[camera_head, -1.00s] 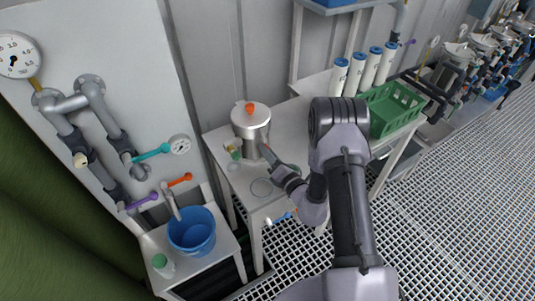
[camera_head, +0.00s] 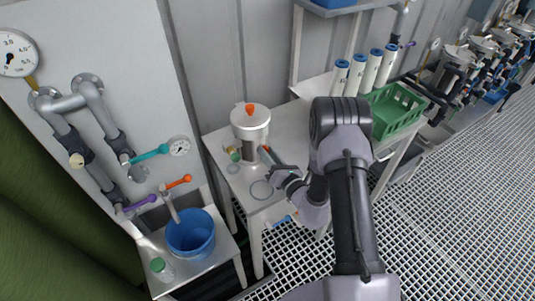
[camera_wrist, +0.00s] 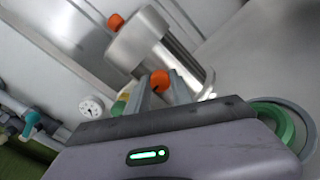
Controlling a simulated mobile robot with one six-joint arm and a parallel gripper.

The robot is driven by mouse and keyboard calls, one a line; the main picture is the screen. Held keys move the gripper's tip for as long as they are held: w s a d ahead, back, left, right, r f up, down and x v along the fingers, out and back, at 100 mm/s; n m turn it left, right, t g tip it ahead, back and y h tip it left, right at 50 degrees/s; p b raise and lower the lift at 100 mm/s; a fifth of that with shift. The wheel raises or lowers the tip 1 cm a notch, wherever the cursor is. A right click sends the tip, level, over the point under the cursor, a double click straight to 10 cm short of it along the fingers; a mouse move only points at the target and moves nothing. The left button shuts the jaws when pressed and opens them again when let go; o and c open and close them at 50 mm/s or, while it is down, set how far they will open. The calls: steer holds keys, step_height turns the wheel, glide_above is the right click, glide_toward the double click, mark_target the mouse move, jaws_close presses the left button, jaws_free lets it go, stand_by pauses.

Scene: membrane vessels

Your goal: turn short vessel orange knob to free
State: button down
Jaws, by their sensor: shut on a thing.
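The short vessel (camera_head: 250,124) is a silver metal pot on the white table, with an orange knob (camera_head: 249,108) on top of its lid. In the wrist view the vessel (camera_wrist: 142,42) looks tilted, and its top knob (camera_wrist: 115,22) stands clear of my fingers. A second, rounded orange knob (camera_wrist: 160,80) sits between my fingertips, beside the vessel's lower side. My gripper (camera_head: 268,153) reaches in from the right, low beside the vessel, and is shut on this side knob. The fingers hide part of it, and I cannot tell its exact turn.
A green crate (camera_head: 398,112) and several white tubes with blue caps (camera_head: 373,68) stand on the right. A blue bucket (camera_head: 191,234) is at lower left, below wall valves with purple and orange handles. A ring (camera_head: 261,190) lies on the table's front part.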

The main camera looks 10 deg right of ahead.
steer(key=c, duration=1.1)
jaws_free()
steer(key=v, duration=1.7)
steer(key=shift+s+p, duration=0.2)
steer(key=shift+p, duration=0.1)
